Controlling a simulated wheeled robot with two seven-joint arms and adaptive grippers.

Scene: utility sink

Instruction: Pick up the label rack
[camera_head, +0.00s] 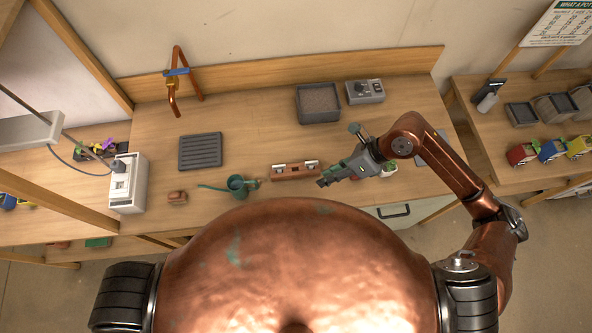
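The label rack appears to be the low reddish-brown holder (293,175) with small pale tags along its top, lying near the front edge of the wooden bench. My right gripper (338,157) is just to the right of the rack, over the bench. Its two fingers are spread apart, one pointing up and one reaching left and down toward the rack's right end. Nothing shows between them. I cannot tell whether the lower finger touches the rack. My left gripper is not in view.
A teal watering can (238,186) stands close left of the rack. A small brown block (177,197), a grey slatted tray (200,151), a soil tray (318,103), a grey control box (365,91) and a white box (128,184) stand around. Mid-bench behind the rack is clear.

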